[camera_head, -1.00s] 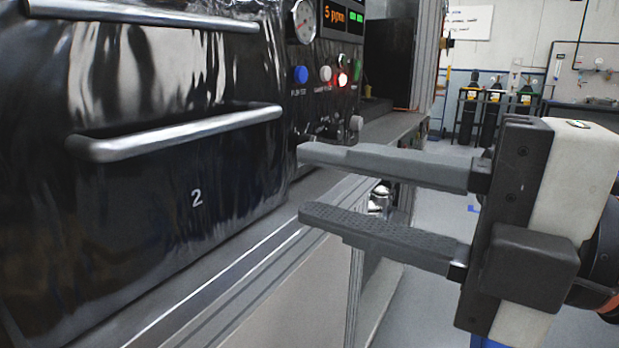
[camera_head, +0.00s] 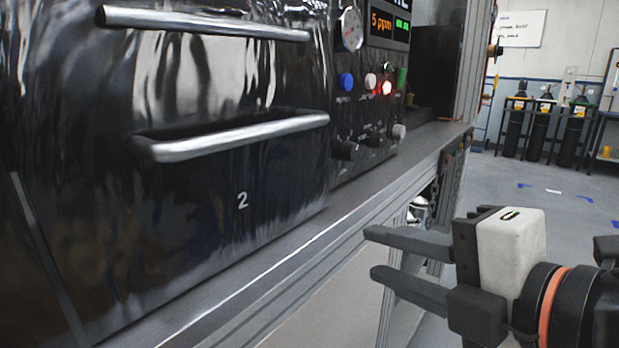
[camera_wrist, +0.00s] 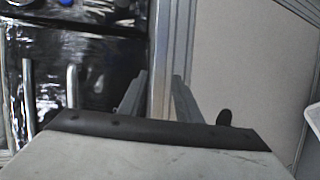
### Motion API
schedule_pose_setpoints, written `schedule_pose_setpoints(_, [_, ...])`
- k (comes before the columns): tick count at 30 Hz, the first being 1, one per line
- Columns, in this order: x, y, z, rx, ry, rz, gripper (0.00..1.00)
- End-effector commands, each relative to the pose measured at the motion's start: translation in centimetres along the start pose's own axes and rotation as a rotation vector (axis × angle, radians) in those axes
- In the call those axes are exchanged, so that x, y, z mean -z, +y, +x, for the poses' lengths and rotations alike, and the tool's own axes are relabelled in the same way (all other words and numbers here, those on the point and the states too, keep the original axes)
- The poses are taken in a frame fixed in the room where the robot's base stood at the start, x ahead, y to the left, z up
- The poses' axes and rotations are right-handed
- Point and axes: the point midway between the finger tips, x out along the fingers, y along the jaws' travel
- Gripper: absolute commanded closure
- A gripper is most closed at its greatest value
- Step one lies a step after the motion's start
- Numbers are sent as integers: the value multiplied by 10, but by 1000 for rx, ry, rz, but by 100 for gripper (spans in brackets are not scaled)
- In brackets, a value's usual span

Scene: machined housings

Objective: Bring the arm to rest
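My gripper (camera_head: 372,252) is at the lower right of the head view, in front of the bench edge and below the black machine. Its two grey fingers are apart with nothing between them. In the wrist view the fingers (camera_wrist: 158,82) also stand apart and empty, with the bench's metal edge beyond them. My gripper touches neither the drawer handle nor the bench, as far as I can see.
A black machine with a drawer marked 2 (camera_head: 243,200) and a silver handle (camera_head: 240,137) stands at left. Its control panel (camera_head: 375,85) shows a lit red button. The metal bench edge (camera_head: 300,262) runs diagonally. Gas cylinders (camera_head: 545,125) stand far back; open floor (camera_head: 540,195) lies at right.

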Motion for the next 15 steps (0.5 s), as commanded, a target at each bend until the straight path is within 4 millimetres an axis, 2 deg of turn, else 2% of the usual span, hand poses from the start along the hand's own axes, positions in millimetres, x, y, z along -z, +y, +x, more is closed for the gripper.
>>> schedule_pose_setpoints(15, [-41, -52, 24, 175, -184, 97, 69])
